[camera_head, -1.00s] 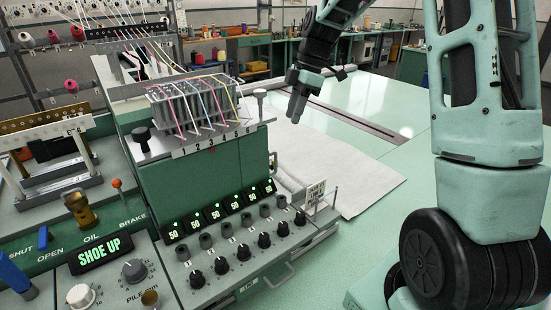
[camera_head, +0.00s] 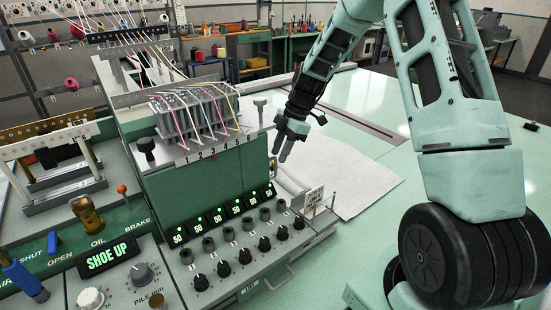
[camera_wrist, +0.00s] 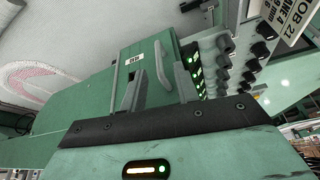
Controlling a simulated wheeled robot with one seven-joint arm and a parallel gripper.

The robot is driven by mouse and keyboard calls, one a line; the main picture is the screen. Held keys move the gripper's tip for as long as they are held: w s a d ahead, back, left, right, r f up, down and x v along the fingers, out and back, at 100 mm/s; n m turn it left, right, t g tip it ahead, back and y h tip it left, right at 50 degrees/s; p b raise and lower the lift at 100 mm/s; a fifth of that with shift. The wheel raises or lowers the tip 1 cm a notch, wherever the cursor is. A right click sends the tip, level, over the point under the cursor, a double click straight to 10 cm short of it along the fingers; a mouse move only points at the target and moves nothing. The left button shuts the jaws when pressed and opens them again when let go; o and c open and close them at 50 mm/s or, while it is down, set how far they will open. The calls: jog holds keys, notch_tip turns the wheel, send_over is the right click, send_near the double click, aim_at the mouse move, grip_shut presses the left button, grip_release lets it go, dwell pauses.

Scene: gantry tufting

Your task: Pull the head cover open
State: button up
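The head cover (camera_head: 215,185) is the green box-like front below the numbered row of thread guides. It appears closed. In the wrist view, its green side panel (camera_wrist: 149,58) bears a small white label and a pale bar handle (camera_wrist: 163,66). My gripper (camera_head: 283,153) is at the right side of the cover in the head view, with its fingers pointing down. In the wrist view my gripper (camera_wrist: 158,75) is open, and the handle shows between the two fingers. I cannot tell whether either finger touches it. The handle is largely hidden in the head view.
A control panel with several knobs and lit displays (camera_head: 222,214) stands below the cover, with a small sign (camera_head: 313,199) at its right end. White cloth (camera_head: 345,180) lies on the pale green table (camera_head: 365,235). Threads (camera_head: 205,110) run above the cover.

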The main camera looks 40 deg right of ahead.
aim_at(276, 172)
jog(key=shift+p+x, duration=0.55)
jog(key=shift+x, duration=1.7)
grip_shut()
jog(key=shift+d, duration=0.1)
